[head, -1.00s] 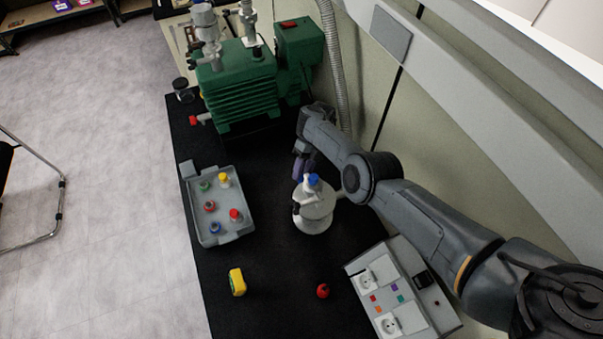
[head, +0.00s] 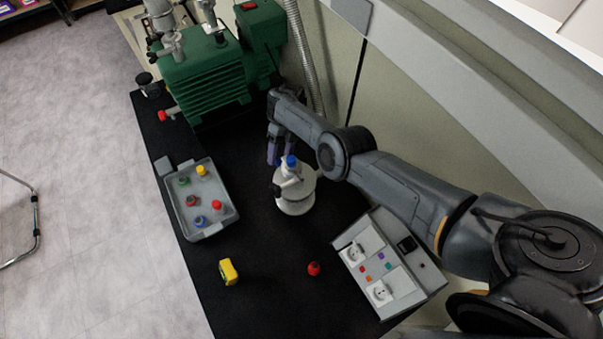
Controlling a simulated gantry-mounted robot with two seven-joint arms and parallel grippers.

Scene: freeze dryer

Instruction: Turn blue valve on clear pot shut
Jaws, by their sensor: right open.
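The clear pot (head: 295,196) stands on the black table in the middle of the head view and looks whitish. The blue valve (head: 291,161) sits on top of it. My right gripper (head: 279,160) is just behind and to the left of the blue valve, its purple-tinted fingers pointing down. It is open, with nothing seen between the fingers. Whether a finger touches the valve cannot be told. My left gripper is not in view.
A grey tray (head: 222,220) with several coloured-capped items lies left of the pot. A green pump (head: 208,85) stands behind. A grey socket box (head: 402,282) is at the right. A yellow object (head: 229,272) and a red one (head: 314,268) lie in front.

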